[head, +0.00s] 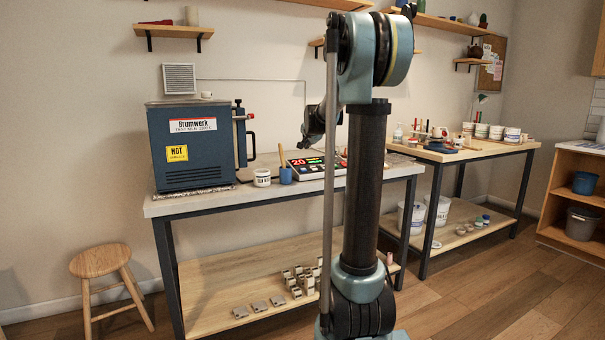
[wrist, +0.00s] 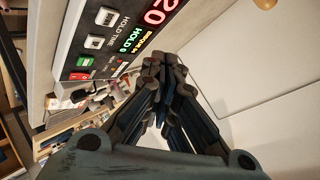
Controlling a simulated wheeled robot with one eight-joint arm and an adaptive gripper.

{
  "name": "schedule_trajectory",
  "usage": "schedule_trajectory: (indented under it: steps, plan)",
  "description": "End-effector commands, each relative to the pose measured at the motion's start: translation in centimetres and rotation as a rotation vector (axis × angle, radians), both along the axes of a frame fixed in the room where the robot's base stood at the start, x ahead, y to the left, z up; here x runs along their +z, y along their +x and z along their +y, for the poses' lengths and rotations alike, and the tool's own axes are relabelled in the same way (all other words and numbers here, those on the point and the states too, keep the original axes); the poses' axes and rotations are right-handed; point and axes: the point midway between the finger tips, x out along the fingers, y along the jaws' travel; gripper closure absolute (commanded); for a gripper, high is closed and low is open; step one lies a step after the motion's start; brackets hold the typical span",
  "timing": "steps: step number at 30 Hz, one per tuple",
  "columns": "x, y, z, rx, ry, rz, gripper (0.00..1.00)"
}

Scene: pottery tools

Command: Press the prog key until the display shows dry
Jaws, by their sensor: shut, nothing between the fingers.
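The control panel (head: 308,166) lies on the bench right of the blue kiln, with a lit red "20" at its left; my arm hides part of its right side. In the wrist view the panel (wrist: 75,45) is at upper left, turned sideways. Its red display (wrist: 155,12) reads "20" and a smaller green display (wrist: 128,40) reads "HOLD" with an unclear character. White keys (wrist: 96,42), a green key (wrist: 84,61) and a red key (wrist: 79,76) show; I cannot read a prog label. My gripper (wrist: 163,62) is shut and empty, apart from the keys.
The blue kiln (head: 190,145) stands at the bench's left. A second bench (head: 460,150) with pots is at right. A stool (head: 98,262) stands at left.

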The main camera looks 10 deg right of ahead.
Motion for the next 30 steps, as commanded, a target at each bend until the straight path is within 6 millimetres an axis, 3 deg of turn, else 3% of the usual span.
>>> schedule_trajectory:
  steps: [14, 30]
  plan:
    - [-0.5, 0.2, 0.0, 0.0, 0.0, 0.0, 1.0]
    - [-6.4, 1.5, 0.4, -0.001, -0.002, 0.0, 1.0]
